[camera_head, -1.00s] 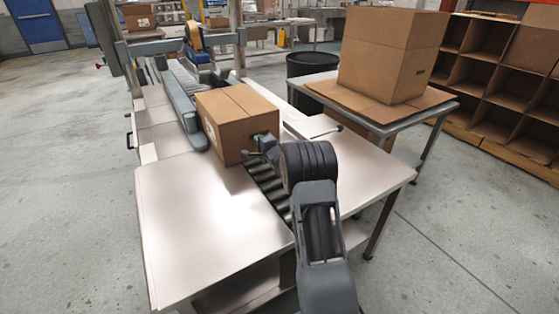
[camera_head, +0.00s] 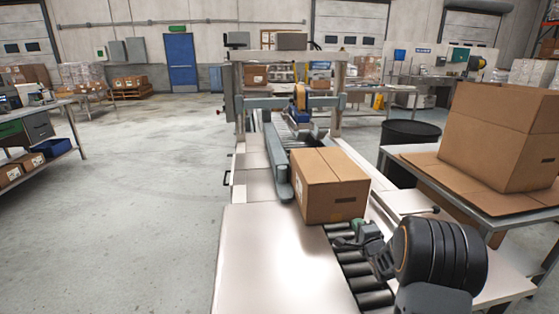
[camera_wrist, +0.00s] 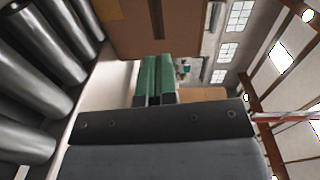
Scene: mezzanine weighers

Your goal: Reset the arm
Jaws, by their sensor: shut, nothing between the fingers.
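My gripper (camera_head: 352,236) is low over the roller conveyor (camera_head: 362,283), just in front of the near face of a closed cardboard box (camera_head: 328,203). In the wrist view its two green fingers (camera_wrist: 153,78) lie side by side, shut and empty. The box sits on the rollers and also fills the upper part of the wrist view (camera_wrist: 140,28). I cannot tell whether the fingertips touch it. My arm comes in from the lower right of the head view.
A metal table (camera_head: 503,229) at the right bears a large cardboard box (camera_head: 500,135). A black bin (camera_head: 408,137) stands behind it. A gantry frame (camera_head: 290,56) spans the conveyor beyond the box. Clear floor (camera_head: 140,200) lies to the left.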

